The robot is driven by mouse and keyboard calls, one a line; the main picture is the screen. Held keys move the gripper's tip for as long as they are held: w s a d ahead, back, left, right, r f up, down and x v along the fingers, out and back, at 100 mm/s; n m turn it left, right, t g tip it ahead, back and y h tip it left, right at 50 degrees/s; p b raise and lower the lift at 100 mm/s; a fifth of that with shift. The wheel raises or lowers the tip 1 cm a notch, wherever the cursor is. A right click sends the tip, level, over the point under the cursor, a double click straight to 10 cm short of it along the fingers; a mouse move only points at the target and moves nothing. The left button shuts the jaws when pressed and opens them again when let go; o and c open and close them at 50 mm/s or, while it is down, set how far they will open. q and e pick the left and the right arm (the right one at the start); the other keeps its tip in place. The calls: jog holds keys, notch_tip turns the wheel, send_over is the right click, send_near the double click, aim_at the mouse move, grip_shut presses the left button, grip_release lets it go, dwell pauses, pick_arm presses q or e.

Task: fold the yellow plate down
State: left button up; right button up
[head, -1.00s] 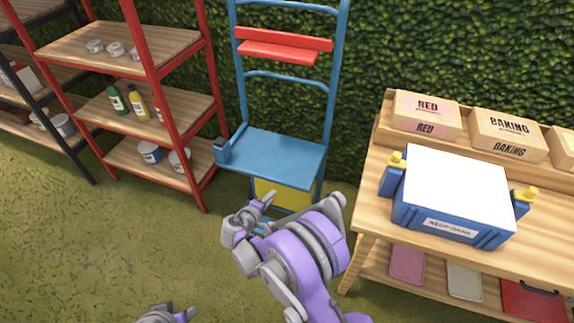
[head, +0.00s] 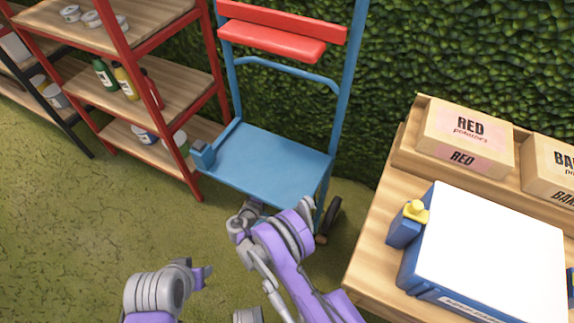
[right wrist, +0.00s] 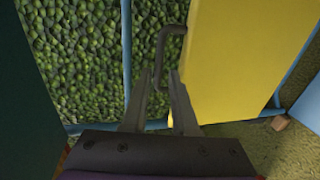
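The yellow plate (right wrist: 236,50) shows in the right wrist view, standing roughly upright on the right, with a dark bent handle (right wrist: 163,48) at its left edge. My right gripper (right wrist: 158,78) is open, its fingertips on either side of the handle's lower end; I cannot tell whether they touch it.
A red-framed shelf (head: 170,75) with bottles and cans stands left of the cart. A wooden table (head: 372,250) on the right holds a blue box with a white top (head: 490,250) and a cardboard box (head: 465,140). A hedge closes off the back. Grass at lower left is clear.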

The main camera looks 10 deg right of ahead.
jog(key=x, duration=0.9)
jog(key=shift+w+d+b, duration=0.2)
jog(key=shift+w+b, duration=0.1)
jog(key=shift+b, duration=0.05)
jog(key=shift+f, duration=0.1)
grip_shut()
dwell(0.8)
